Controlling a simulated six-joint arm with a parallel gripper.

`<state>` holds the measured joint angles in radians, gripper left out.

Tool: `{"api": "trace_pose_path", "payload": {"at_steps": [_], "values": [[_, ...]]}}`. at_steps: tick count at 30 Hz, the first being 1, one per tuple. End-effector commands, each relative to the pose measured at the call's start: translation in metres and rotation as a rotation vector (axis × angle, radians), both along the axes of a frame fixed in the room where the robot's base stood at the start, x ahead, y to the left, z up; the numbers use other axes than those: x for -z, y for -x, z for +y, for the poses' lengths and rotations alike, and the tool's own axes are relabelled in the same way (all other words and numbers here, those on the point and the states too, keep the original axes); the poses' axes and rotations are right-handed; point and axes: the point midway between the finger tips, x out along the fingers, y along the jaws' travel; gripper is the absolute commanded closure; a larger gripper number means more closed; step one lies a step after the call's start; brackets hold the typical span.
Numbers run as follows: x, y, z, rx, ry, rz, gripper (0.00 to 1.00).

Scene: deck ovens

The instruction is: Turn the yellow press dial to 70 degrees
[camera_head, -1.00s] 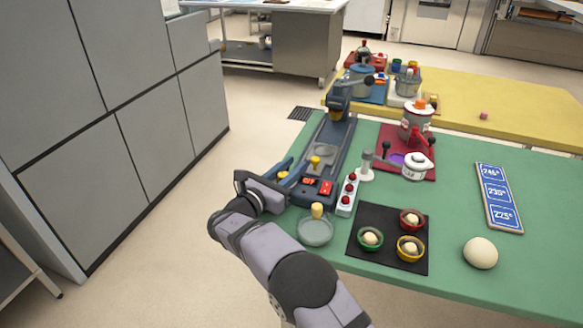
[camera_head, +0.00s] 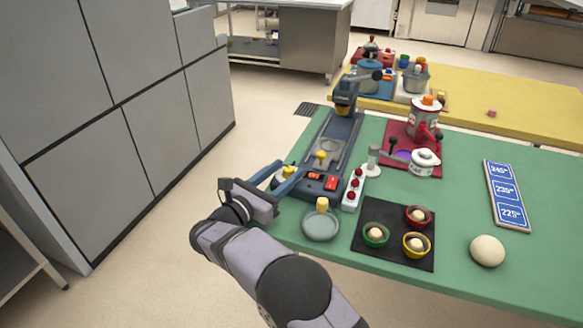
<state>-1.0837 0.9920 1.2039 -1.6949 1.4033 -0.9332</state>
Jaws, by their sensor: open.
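The press (camera_head: 333,152) is a long dark blue machine at the left end of the green table. A yellow dial (camera_head: 289,171) with a pale base is at its near left corner, partly hidden by my fingers. My gripper (camera_head: 291,171) reaches in from the lower left, its blue fingers spread open. One fingertip shows on each side of the dial; I cannot tell whether they touch it. The dial's angle marks are too small to read. A second yellow knob (camera_head: 320,157) stands on the press bed.
Right of the press are a white strip with red buttons (camera_head: 353,187), a round dish (camera_head: 320,225) with a yellow knob, and a black mat (camera_head: 372,246) with several small bowls. A blue sign (camera_head: 507,195) and pale ball (camera_head: 487,251) lie farther right. Grey cabinets (camera_head: 95,155) stand left.

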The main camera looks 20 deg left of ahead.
Motion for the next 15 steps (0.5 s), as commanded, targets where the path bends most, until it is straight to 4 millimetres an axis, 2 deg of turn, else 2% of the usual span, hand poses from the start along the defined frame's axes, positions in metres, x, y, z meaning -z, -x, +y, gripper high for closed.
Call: {"api": "trace_pose_path", "payload": {"at_steps": [6,15], "values": [[0.0002,0.0114,0.0026,0.001,0.0,0.0,0.56],[-0.0005,0.0116,0.0028,0.001,0.0,0.0,0.56]]}}
